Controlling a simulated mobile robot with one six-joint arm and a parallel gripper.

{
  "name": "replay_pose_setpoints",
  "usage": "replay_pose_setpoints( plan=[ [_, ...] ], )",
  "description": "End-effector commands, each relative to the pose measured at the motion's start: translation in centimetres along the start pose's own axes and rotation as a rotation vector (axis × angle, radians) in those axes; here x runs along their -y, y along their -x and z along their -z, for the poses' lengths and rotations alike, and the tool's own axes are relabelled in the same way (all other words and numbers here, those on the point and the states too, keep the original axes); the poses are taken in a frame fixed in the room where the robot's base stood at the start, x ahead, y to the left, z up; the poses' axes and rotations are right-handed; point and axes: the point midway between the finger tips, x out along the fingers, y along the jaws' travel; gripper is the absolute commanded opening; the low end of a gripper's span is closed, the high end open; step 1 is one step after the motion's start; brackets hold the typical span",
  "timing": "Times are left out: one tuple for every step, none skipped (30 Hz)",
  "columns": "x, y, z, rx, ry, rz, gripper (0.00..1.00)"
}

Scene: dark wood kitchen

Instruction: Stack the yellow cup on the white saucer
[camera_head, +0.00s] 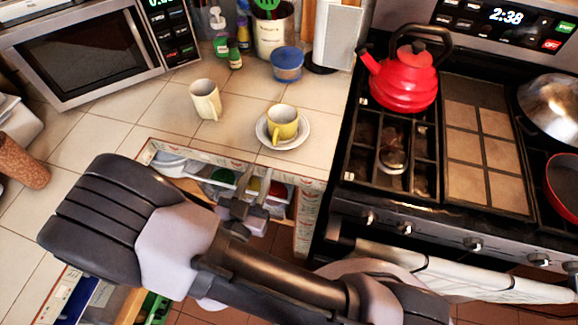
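The yellow cup (282,122) stands upright on the white saucer (303,136), on the tiled counter left of the stove. The saucer's rim shows around the cup's base. My gripper (252,190) is at the counter's front edge, in front of the open drawer area, below and left of the cup in the picture. It is apart from the cup and saucer. Its two fingers show a gap between them, with nothing seen held.
A cream cup (206,100) stands left of the saucer. A blue-lidded container (287,65), a small green bottle (234,54) and a utensil crock (271,30) stand behind. The microwave (95,50) is at left; a red kettle (404,78) sits on the stove. An open drawer (190,165) lies below the counter.

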Motion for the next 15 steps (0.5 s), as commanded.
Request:
replay_pose_setpoints(
  plan=[
    [0.0, -0.4, 0.1, 0.02, -0.026, -0.011, 0.32],
    [0.0, -1.0, 0.2, 0.05, -0.058, -0.023, 0.32],
    [0.1, -2.1, 0.4, 0.112, -0.129, -0.045, 0.32],
    [0.3, -3.1, 0.6, 0.176, -0.197, -0.062, 0.32],
    [0.5, -4.3, 1.0, 0.251, -0.275, -0.075, 0.32],
    [1.2, -5.8, 1.8, 0.364, -0.387, -0.078, 0.32],
    [1.7, -6.9, 2.7, 0.452, -0.466, -0.067, 0.32],
    [2.2, -7.7, 3.9, 0.537, -0.536, -0.044, 0.32],
    [2.7, -8.4, 5.9, 0.641, -0.612, 0.007, 0.32],
    [2.9, -8.7, 7.8, 0.712, -0.653, 0.056, 0.32],
    [2.7, -8.7, 9.9, 0.776, -0.679, 0.111, 0.32],
    [1.8, -8.1, 12.7, 0.849, -0.685, 0.189, 0.32],
    [0.6, -7.3, 14.7, 0.894, -0.669, 0.244, 0.32],
    [-1.0, -6.2, 16.4, 0.932, -0.64, 0.288, 0.32],
    [-3.4, -4.5, 18.0, 0.973, -0.582, 0.331, 0.32]
  ],
)
